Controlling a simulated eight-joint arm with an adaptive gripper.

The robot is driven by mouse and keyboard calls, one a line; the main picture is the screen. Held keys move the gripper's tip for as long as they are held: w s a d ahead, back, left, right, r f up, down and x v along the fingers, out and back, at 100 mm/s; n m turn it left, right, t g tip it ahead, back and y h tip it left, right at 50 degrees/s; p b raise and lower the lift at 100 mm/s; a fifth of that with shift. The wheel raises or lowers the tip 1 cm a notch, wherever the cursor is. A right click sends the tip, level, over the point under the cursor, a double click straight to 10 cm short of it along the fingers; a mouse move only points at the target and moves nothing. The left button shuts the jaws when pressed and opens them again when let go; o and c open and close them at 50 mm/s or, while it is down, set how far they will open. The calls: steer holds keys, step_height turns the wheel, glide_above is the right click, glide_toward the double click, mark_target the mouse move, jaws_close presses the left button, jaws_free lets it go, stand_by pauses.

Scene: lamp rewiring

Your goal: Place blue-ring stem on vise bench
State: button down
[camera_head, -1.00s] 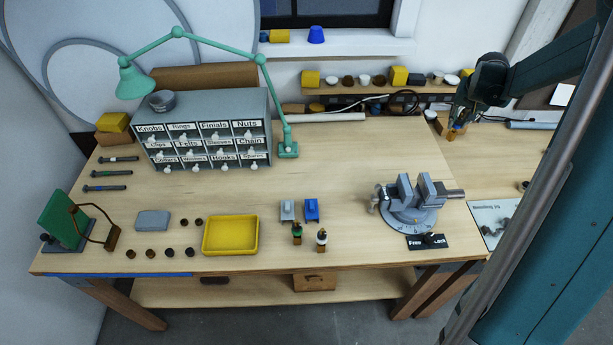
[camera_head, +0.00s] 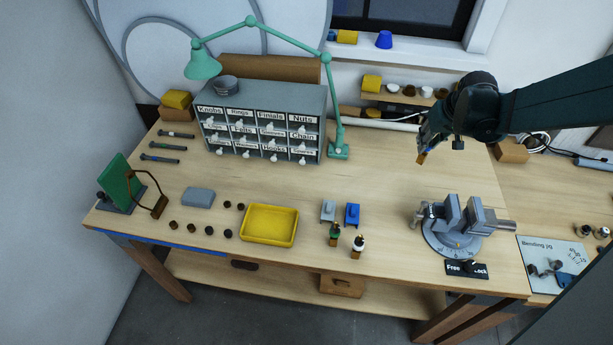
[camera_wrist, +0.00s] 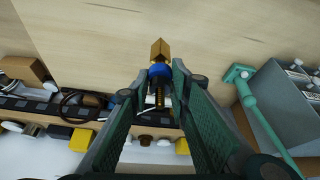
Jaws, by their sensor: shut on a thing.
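The blue-ring stem (camera_wrist: 160,70) shows in the wrist view between my gripper's two green fingers, its brass block end pointing away from the palm. In the head view its brass end (camera_head: 422,158) hangs below my gripper (camera_head: 427,138), above the back right of the bench. My gripper is shut on the stem. The grey vise (camera_head: 465,217) stands on its round base at the right of the bench, in front of and below my gripper. Its jaws stand apart with a gap between them. The stem is clear of the vise.
A Free/Lock plate (camera_head: 466,269) lies in front of the vise. Two stems, green-ringed (camera_head: 335,233) and white-ringed (camera_head: 357,246), stand near blue (camera_head: 352,215) and grey blocks. A yellow tray (camera_head: 270,225), drawer cabinet (camera_head: 262,120) and green lamp (camera_head: 338,150) are further left. Mid-bench is clear.

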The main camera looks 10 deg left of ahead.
steer(key=s+a+n+g+y, duration=0.1)
steer(key=s+a+n, duration=0.4)
steer(key=s+a, duration=1.1)
steer(key=s+a+f+n+g+y, duration=0.1)
steer(key=s+a+n, duration=0.5)
steer(key=s+a, duration=1)
steer(key=shift+s+a+n+g+y, duration=0.3)
steer(key=shift+a+g+y, duration=0.1)
steer(key=shift+a+y, duration=0.3)
step_height(320, 180, down, 6)
steer(key=shift+b, duration=0.45)
steer(key=shift+f, duration=0.25)
steer(key=shift+f, duration=1.75)
steer(key=shift+f+b, duration=0.2)
steer(key=shift+b, duration=0.2)
